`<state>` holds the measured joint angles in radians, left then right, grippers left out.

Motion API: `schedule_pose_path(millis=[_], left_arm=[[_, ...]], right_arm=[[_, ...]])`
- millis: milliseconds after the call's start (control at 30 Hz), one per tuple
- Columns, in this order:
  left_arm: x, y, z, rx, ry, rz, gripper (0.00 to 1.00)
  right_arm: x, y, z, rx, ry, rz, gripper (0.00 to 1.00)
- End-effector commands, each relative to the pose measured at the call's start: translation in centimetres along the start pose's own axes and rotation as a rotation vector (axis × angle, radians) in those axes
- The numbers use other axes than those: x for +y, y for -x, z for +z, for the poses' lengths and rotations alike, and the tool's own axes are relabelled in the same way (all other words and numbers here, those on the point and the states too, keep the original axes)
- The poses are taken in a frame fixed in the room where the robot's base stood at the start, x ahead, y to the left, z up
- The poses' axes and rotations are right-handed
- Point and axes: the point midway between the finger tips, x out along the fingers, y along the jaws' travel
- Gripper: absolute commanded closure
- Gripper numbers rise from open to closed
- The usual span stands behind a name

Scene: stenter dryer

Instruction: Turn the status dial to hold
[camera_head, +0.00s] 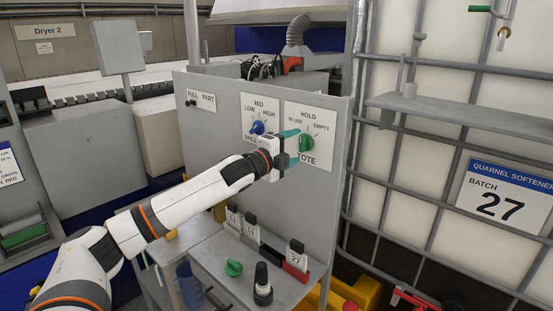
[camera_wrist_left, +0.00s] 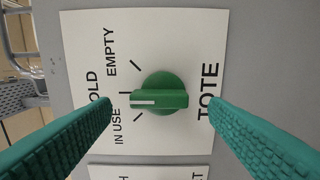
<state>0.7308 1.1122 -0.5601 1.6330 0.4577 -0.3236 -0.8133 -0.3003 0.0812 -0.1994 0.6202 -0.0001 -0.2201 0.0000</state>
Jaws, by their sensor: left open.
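The green status dial (camera_head: 306,142) sits on the white TOTE plate (camera_head: 316,166), marked IN USE, HOLD and EMPTY. In the left wrist view the dial (camera_wrist_left: 170,83) is close and face-on. Its white pointer line points left, towards the HOLD tick, between the IN USE and EMPTY ticks. My left gripper (camera_head: 292,148) is open in front of the dial. Its teal fingers (camera_wrist_left: 160,104) stand to either side of the dial's handle with gaps, not seen to touch it. My right gripper is out of view.
A blue dial (camera_head: 257,128) with LOW, MID and HIGH marks is left of the TOTE plate. A caged white tank (camera_head: 440,140) stands at the right.

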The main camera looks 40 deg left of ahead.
Motion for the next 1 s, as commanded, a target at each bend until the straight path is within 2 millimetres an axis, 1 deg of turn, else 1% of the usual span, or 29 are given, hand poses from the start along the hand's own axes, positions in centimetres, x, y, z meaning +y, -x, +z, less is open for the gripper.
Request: schedule_pose_path(millis=[33,200,300,400,500,633,1000], left_arm=[[-0.7,1.0,0.0,-0.001,-0.006,-0.002,0.31],[-1.0,4.9,0.0,-0.001,-0.012,-0.004,0.31],[-1.0,6.8,-0.1,0.001,-0.010,-0.004,0.31],[-1.0,8.2,-0.2,0.004,-0.009,-0.003,0.31],[-0.8,9.1,-0.3,0.004,-0.006,-0.001,0.31],[-0.5,9.8,-0.1,0.001,-0.005,-0.001,0.31],[-0.1,10.2,0.1,-0.002,-0.002,-0.001,0.31]], right_arm=[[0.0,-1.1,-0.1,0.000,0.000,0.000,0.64],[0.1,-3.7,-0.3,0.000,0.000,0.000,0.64],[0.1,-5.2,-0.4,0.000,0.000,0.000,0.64],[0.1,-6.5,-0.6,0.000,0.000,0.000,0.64],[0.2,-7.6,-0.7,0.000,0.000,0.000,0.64],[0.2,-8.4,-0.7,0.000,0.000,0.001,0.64],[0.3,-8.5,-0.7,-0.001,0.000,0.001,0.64]])
